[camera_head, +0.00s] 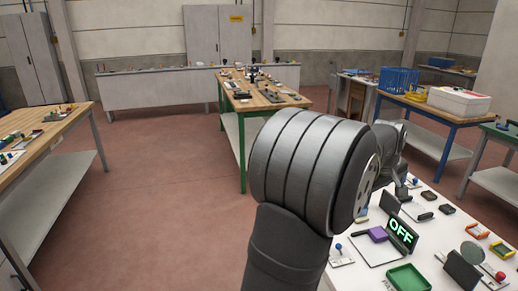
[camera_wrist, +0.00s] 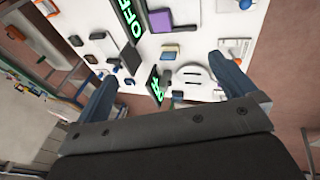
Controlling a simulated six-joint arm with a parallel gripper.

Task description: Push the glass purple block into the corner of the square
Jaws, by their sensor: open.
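The purple block (camera_head: 377,234) sits on the white table, on or beside a thin white square plate (camera_head: 372,252), near the green-lit OFF sign. I cannot tell its exact place on the plate. The purple block also shows at the top of the wrist view (camera_wrist: 159,22), to the right of the OFF sign. My gripper (camera_wrist: 160,72) is open and empty, its two fingers spread wide, and the block lies beyond the fingertips. In the head view my arm hides the gripper and part of the table.
The OFF sign (camera_head: 402,231) stands upright just right of the purple block. A green tray (camera_head: 407,278) lies in front. A blue-knobbed lever (camera_head: 339,250) is at the left, and a dark panel (camera_head: 462,270) stands at the right. Several small parts crowd the table.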

